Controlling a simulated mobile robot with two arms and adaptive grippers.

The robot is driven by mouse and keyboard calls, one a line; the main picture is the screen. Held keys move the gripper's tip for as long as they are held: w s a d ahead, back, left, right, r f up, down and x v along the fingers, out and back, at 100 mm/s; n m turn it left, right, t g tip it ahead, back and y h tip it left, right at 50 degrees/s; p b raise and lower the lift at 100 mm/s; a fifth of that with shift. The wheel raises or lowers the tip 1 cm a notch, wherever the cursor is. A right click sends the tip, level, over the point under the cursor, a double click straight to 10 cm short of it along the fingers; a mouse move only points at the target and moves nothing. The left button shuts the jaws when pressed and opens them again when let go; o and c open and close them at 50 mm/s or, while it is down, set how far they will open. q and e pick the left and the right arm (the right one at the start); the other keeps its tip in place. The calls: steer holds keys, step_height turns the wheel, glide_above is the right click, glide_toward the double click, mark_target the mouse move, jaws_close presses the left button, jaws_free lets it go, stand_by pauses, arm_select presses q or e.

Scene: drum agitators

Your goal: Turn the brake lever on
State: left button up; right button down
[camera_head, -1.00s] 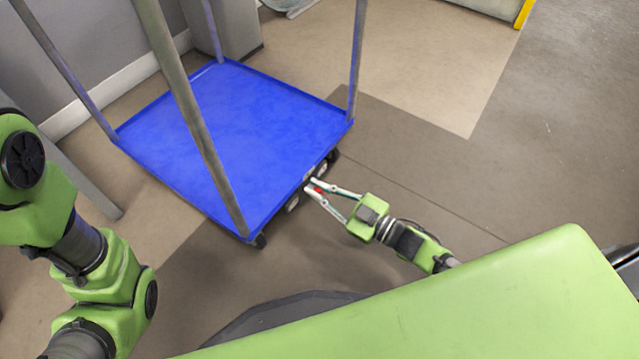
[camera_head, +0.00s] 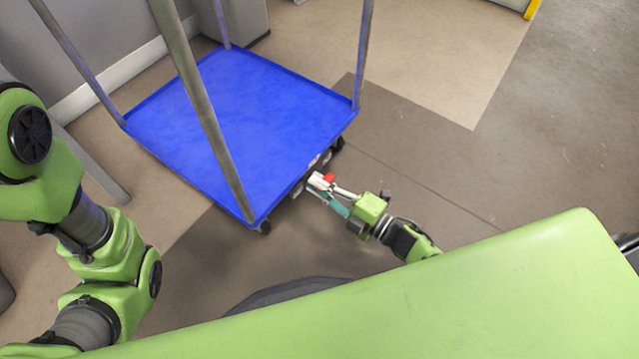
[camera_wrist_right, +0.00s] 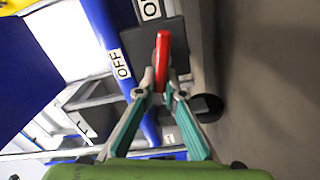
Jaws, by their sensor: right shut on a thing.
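The red brake lever (camera_head: 330,178) is at the near right edge of the blue cart (camera_head: 245,115). In the right wrist view the lever (camera_wrist_right: 163,58) sticks out in front of a dark plate, between my right fingertips. My right gripper (camera_wrist_right: 161,84) is shut on it; in the head view the gripper (camera_head: 322,184) is beside the cart edge. A white OFF label (camera_wrist_right: 120,64) is left of the lever, and a partly cut-off label starting with O (camera_wrist_right: 149,9) is above it. My left arm shows at the left; its gripper is out of view.
Grey posts (camera_head: 205,110) rise from the cart's corners. Dark wheels (camera_head: 338,144) show under its edge. A grey wall (camera_head: 95,40) stands behind it at the left. The floor (camera_head: 450,130) to the right is clear.

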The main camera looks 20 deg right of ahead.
steer(key=shift+s+f+n+b, duration=0.1)
steer(key=shift+f+n+b, duration=0.15)
steer(key=shift+n, duration=0.6)
steer(key=shift+f+n+b, duration=0.1)
steer(key=shift+f+n, duration=0.1)
steer(key=shift+n, duration=0.65)
steer(key=c, duration=2.1)
jaws_free()
steer(key=shift+c, duration=0.2)
steer(key=v, duration=1.2)
